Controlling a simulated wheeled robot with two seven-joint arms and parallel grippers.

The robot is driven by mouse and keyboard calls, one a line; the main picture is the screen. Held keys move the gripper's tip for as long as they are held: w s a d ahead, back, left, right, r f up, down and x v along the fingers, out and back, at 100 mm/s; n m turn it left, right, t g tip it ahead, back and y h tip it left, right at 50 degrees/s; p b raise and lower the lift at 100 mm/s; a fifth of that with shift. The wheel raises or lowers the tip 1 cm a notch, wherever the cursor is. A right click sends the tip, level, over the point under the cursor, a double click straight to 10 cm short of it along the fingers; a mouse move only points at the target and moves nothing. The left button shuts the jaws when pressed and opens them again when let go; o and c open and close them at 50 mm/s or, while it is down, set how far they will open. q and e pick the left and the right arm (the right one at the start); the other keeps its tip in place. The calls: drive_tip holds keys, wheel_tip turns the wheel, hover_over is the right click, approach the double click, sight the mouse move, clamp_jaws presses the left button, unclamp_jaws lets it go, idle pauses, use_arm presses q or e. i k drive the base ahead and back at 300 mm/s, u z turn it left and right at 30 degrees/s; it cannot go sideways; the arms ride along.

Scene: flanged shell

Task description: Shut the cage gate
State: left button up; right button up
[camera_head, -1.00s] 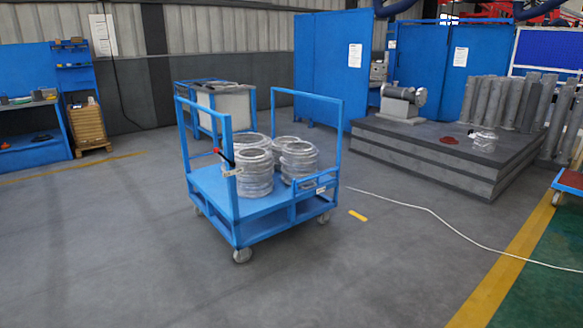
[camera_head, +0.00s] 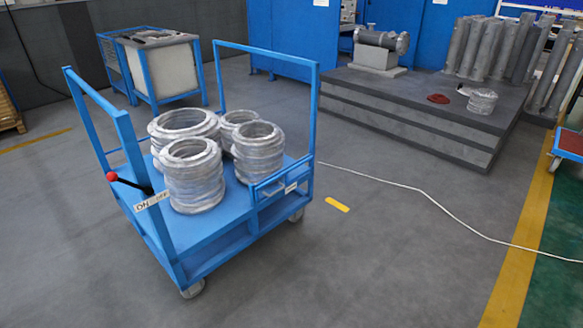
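A blue wheeled cart (camera_head: 232,232) with a tall tube frame at each end stands left of centre. A low blue barred panel (camera_head: 276,185) with a small white label sits on its front right side; I cannot tell whether this is the cage gate or whether it is open. A black lever with a red knob (camera_head: 112,176) shows at the left frame, beside a white tag (camera_head: 152,200). Several wrapped flanged shells (camera_head: 193,180) stand on the cart deck. Neither of my grippers is in view.
A blue-framed crate (camera_head: 160,72) stands behind the cart. A grey stepped platform (camera_head: 410,122) with a machine is at the back right. A white cable (camera_head: 425,190) crosses the floor on the right. Open floor lies in front of and left of the cart.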

sight(290, 180)
drive_tip(key=z, duration=0.35)
drive_tip(key=i, duration=1.75)
drive_tip(key=u, duration=0.65)
drive_tip(key=i, duration=0.9)
drive_tip(key=u, duration=0.45)
